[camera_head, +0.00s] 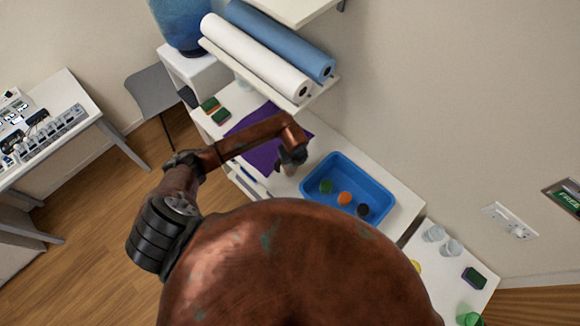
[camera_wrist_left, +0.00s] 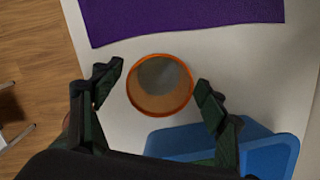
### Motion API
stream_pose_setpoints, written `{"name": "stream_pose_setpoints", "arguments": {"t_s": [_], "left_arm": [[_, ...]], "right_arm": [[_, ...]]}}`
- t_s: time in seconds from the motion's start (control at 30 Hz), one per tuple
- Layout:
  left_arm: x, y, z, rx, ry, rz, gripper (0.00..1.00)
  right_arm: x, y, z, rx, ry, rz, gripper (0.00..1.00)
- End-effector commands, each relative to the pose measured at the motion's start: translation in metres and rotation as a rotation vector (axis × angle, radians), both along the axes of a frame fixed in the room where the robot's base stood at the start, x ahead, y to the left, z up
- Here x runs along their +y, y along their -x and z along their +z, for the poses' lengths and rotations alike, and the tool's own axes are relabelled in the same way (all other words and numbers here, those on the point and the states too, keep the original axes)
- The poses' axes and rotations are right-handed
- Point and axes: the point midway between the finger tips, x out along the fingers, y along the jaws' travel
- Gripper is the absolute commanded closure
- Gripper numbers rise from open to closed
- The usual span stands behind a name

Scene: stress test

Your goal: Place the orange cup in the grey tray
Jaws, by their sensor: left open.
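An orange-rimmed round cup (camera_wrist_left: 160,85) stands on the white table, seen from above in the left wrist view. My left gripper (camera_head: 292,158) is open above the table, left of a blue tray. In the wrist view its two fingers stand on either side of the cup, with gaps to it. In the head view the gripper largely hides the cup. The blue tray (camera_head: 380,176) holds a green item (camera_head: 326,186), an orange item (camera_head: 345,198) and a dark item (camera_head: 363,210). I see no grey tray. My right gripper is out of view.
A purple cloth (camera_head: 252,152) lies behind the gripper, with green and orange blocks (camera_head: 215,110) beyond it. A shelf with a white roll (camera_head: 255,58) and a blue roll (camera_head: 280,42) overhangs the table. Clear cups (camera_head: 434,233) stand on the right surface.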

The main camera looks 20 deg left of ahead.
Motion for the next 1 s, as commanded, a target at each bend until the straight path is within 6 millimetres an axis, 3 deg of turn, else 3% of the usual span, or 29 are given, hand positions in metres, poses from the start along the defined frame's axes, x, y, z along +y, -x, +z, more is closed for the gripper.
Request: {"name": "stream_pose_setpoints", "arguments": {"t_s": [0.27,1.0], "left_arm": [[0.0005,0.0005,-0.0031,0.000,0.002,0.001,0.34],[0.0003,0.0004,-0.0025,0.000,0.002,0.002,0.85]], "right_arm": [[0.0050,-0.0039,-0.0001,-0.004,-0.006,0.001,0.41],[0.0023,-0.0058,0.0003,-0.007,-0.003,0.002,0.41]]}}
